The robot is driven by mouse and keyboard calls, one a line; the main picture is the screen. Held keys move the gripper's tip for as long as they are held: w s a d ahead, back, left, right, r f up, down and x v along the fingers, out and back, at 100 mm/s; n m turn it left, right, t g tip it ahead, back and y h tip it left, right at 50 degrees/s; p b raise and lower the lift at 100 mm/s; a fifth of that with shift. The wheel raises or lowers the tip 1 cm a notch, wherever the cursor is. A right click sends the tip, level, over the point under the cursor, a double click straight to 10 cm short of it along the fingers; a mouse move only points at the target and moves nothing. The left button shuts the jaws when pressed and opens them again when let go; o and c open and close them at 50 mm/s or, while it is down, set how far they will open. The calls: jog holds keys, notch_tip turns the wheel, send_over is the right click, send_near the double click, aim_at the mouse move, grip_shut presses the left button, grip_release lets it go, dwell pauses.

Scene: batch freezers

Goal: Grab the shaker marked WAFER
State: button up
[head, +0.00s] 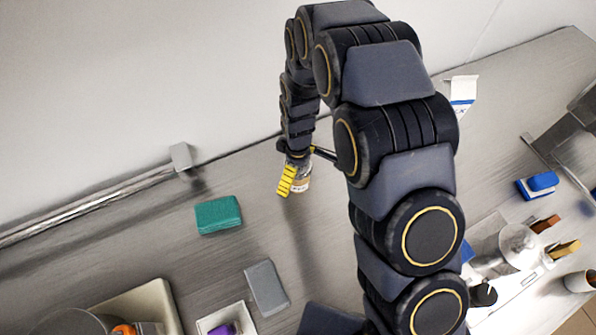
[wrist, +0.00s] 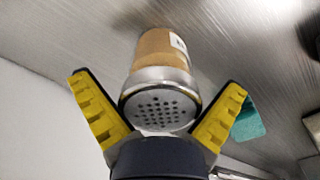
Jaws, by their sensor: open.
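A shaker (wrist: 163,84) with a perforated silver lid and a tan body lies between the two yellow fingers of my gripper (wrist: 165,112) in the wrist view. Only the edge of a white label shows there, and no word can be read. In the head view the shaker (head: 301,184) stands on the metal counter, partly hidden by my gripper (head: 288,181). The fingers are open on both sides of the lid, with a visible gap at each side. The label's text is too small to read in the head view.
A teal block (head: 218,215) and a grey block (head: 266,287) lie on the counter to the left. A beige bin (head: 158,300) is at the lower left. The wall is close behind.

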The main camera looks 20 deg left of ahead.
jog(key=c, duration=1.1)
jog(key=shift+r, duration=0.2)
